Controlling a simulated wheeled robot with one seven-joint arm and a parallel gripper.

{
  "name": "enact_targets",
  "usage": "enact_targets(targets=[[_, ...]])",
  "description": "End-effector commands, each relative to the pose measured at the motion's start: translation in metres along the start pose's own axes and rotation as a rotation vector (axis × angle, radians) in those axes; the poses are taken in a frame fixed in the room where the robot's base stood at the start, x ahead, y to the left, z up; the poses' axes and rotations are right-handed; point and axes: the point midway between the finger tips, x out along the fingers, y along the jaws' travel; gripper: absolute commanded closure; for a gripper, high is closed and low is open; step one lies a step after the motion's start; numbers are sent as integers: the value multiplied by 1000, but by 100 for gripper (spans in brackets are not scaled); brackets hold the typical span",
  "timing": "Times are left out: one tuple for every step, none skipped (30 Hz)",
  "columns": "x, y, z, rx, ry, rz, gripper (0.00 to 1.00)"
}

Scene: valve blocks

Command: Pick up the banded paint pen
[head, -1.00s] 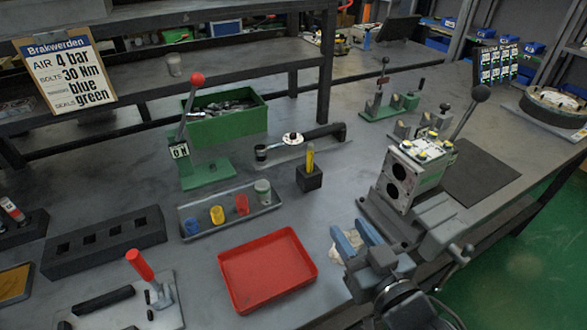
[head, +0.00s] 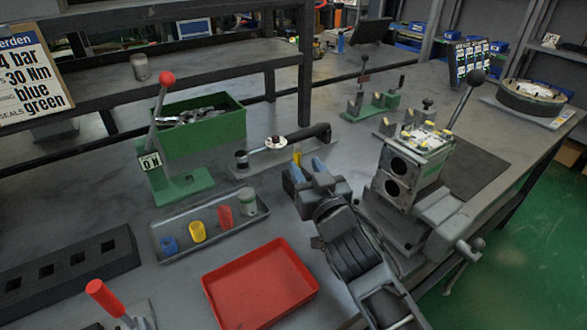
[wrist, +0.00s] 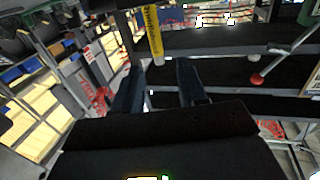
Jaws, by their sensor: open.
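The banded paint pen is a thin yellow stick (head: 297,155), mostly hidden behind my gripper in the head view. In the wrist view the pen (wrist: 153,33) is yellow with dark markings and a pale lower end, just beyond the fingertips and roughly in line with the gap. My gripper (head: 308,171) has blue fingers, apart and empty, close in front of the pen. The two fingers also show in the wrist view (wrist: 158,78). The pen's black block is hidden or merges with my gripper in the head view.
A red tray (head: 262,286) lies in front. A grey tray (head: 178,259) with several coloured cups is left. A torque-wrench-like tool (head: 283,148) lies behind the pen. A valve block (head: 412,165) in a vise stands close on the right.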

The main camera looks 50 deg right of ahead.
Motion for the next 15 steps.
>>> enact_targets(targets=[[5, 0, -2, 0, 2, 0, 59], [8, 0, -3, 0, 2, -1, 59], [13, 0, -3, 0, 2, -1, 59], [16, 0, -3, 0, 2, -1, 59], [19, 0, -3, 0, 2, -1, 59], [22, 0, -3, 0, 1, -1, 59], [25, 0, -4, 0, 1, -1, 59], [28, 0, -4, 0, 1, -1, 59], [33, 1, -5, 1, 1, -1, 59], [38, 1, -6, 0, 0, -1, 59], [42, 2, -7, 1, 1, 0, 59], [48, 2, -7, 0, 0, 0, 59], [53, 3, -7, 0, 1, 0, 59], [57, 3, -6, 0, 1, -1, 59], [62, 2, -5, 0, 1, -1, 59]])
